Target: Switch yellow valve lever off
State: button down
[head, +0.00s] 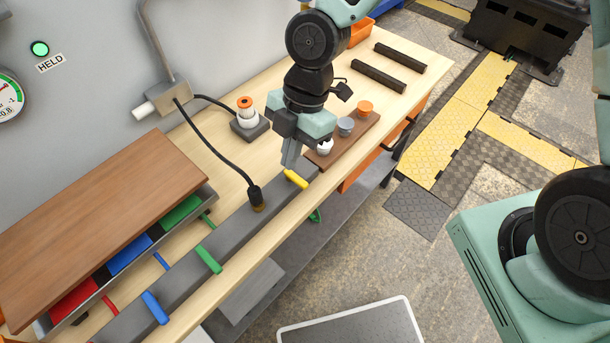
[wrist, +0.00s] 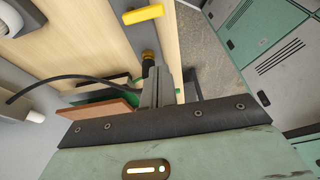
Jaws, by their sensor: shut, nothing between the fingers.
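The yellow lever (head: 296,179) is a short bar at the far right end of a long grey rail (head: 183,290) along the bench's front. It also shows at the top of the wrist view (wrist: 142,15), beyond my fingertips. My gripper (head: 289,166) points down just above and left of the lever in the head view. Its fingers are shut with nothing between them. In the wrist view my fingers (wrist: 164,58) appear apart from the lever. I cannot tell in the head view whether a fingertip touches it.
A green lever (head: 208,259) and a blue lever (head: 155,307) stick out from the rail. A black cable (head: 212,143) runs to a connector (head: 256,196) on the rail. A brown board (head: 105,220) covers a tray at left. Small cups stand on a wooden block (head: 352,143) behind my gripper.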

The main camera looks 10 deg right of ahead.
aim_at(296, 179)
dwell(0.3)
jog(key=p+x, duration=0.1)
jog(key=x, duration=0.8)
jog(key=shift+s+a+f, duration=0.1)
jog(key=shift+f, duration=0.3)
jog(key=shift+w+d+p, duration=0.75)
jog(key=shift+d+p, duration=0.1)
jog(key=shift+d, duration=0.25)
jog(key=shift+w+d+f, duration=0.1)
jog(key=shift+w+d, duration=0.3)
jog(key=shift+d, duration=0.15)
